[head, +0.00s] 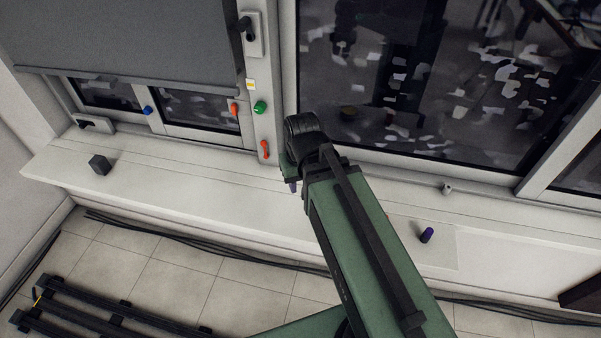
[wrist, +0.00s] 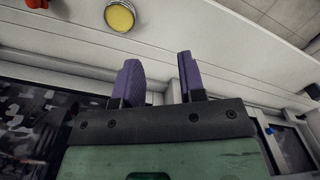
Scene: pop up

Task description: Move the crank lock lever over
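Several levers and knobs sit on and beside the white window post, and I cannot tell for sure which is the crank lock lever. A red-orange lever (head: 265,150) hangs low on the post. A smaller orange lever (head: 233,108) is on the frame left of a green knob (head: 259,107). A black handle (head: 248,28) on a white plate is higher up. A black crank-like part (head: 90,124) is at the far left. My gripper (head: 293,186) is right of and below the red-orange lever, mostly hidden by my wrist. In the wrist view its purple fingers (wrist: 160,78) are apart with nothing between them.
The wrist view shows a round yellow button (wrist: 119,15) and part of a red piece (wrist: 37,3) at the top edge. A dark cube (head: 99,164) and a purple-blue cylinder (head: 427,235) are on the white sill (head: 190,190). The sill between them is mostly clear.

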